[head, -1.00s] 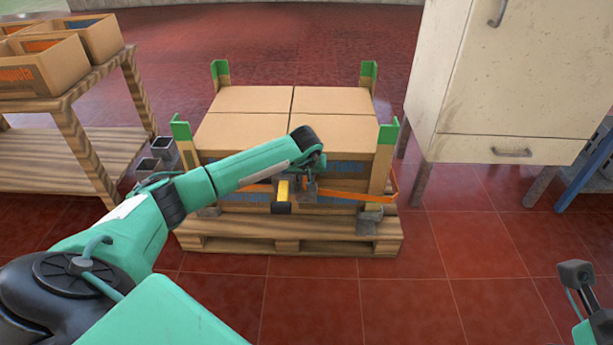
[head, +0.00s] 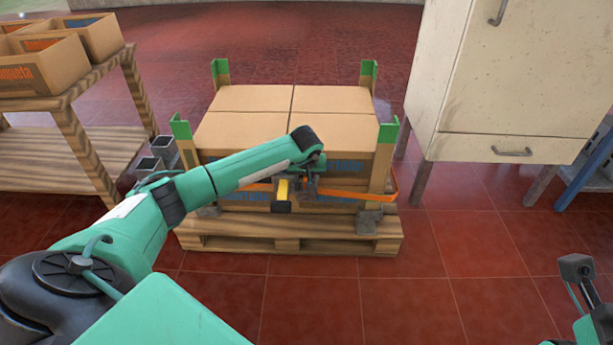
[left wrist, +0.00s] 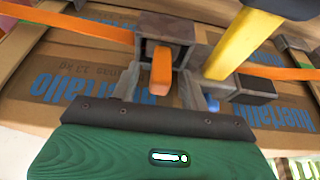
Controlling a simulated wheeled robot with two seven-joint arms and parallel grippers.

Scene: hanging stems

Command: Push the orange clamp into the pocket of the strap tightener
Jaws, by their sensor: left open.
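The strap tightener is a grey metal block with a dark pocket (left wrist: 165,30), on the front of the carton stack. The orange clamp (left wrist: 161,72) is a small tongue at the pocket's mouth, its near end sticking out towards my palm; how deep it sits is hidden. My left gripper (left wrist: 163,88) is open, its grey fingers on either side of the clamp. I cannot tell whether they touch it. In the head view my left gripper (head: 311,188) is small and partly hidden by its wrist, beside the tightener's yellow lever (head: 283,188).
An orange strap (head: 345,194) runs around the cartons (head: 245,99) on a wooden pallet (head: 290,240) with green-tipped corner posts. The yellow lever, with a black end, slants close to the right finger in the wrist view. A shelf (head: 70,110) stands left, a cabinet (head: 510,80) right.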

